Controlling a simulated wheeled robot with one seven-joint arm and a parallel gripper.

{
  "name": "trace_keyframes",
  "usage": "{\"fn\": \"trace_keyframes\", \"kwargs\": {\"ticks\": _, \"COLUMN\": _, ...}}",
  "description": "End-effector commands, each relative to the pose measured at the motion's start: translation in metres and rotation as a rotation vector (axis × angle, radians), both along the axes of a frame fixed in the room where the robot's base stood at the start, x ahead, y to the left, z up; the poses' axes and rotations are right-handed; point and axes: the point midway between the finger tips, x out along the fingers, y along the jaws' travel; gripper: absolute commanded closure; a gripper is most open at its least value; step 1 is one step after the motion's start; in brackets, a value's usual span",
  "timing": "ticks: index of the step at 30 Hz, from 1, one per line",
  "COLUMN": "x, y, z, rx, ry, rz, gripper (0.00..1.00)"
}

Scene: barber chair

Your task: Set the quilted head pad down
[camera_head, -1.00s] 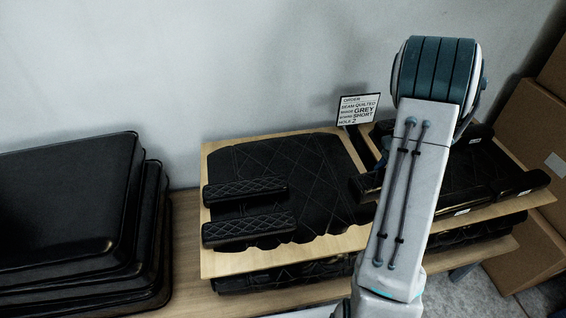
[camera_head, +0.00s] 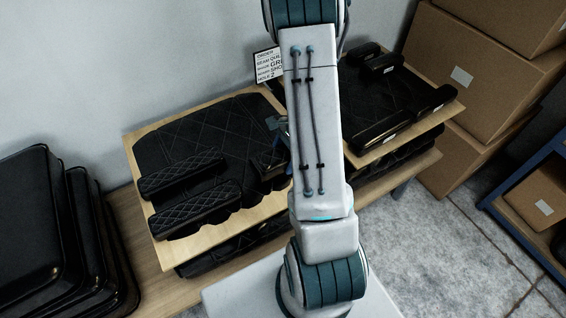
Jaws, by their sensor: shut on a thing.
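My gripper (camera_head: 281,138) shows only in part, at the left edge of my arm, which hides most of it. It is shut on a dark block, which I take to be the quilted head pad (camera_head: 267,166). The block is over the right side of the left board (camera_head: 150,212), close to a large black quilted panel (camera_head: 205,135). I cannot tell whether the block touches the panel. Two black quilted bars (camera_head: 190,190) lie along the front of that panel.
A second board (camera_head: 440,115) with black padded parts (camera_head: 390,100) lies right of my arm. An order sign (camera_head: 267,66) stands behind, partly covered. Black cushions (camera_head: 40,220) are at left. Cardboard boxes (camera_head: 480,90) and a blue shelf frame (camera_head: 520,220) are at right, beside open floor.

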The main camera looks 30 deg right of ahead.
Motion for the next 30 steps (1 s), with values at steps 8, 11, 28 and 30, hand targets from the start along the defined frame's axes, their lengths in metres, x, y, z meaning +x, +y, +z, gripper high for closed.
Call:
{"fn": "trace_keyframes", "kwargs": {"ticks": 8, "x": -0.001, "y": 0.002, "z": -0.029, "rx": 0.001, "ry": 0.002, "rz": -0.002, "gripper": 0.63}}
{"fn": "trace_keyframes", "kwargs": {"ticks": 11, "x": -0.001, "y": 0.001, "z": -0.038, "rx": 0.0, "ry": 0.001, "rz": -0.003, "gripper": 0.63}}
{"fn": "trace_keyframes", "kwargs": {"ticks": 28, "x": 0.0, "y": 0.001, "z": -0.044, "rx": -0.001, "ry": -0.001, "rz": 0.0, "gripper": 0.11}}
{"fn": "trace_keyframes", "kwargs": {"ticks": 30, "x": 0.0, "y": 0.001, "z": -0.044, "rx": -0.001, "ry": -0.001, "rz": -0.001, "gripper": 0.11}}
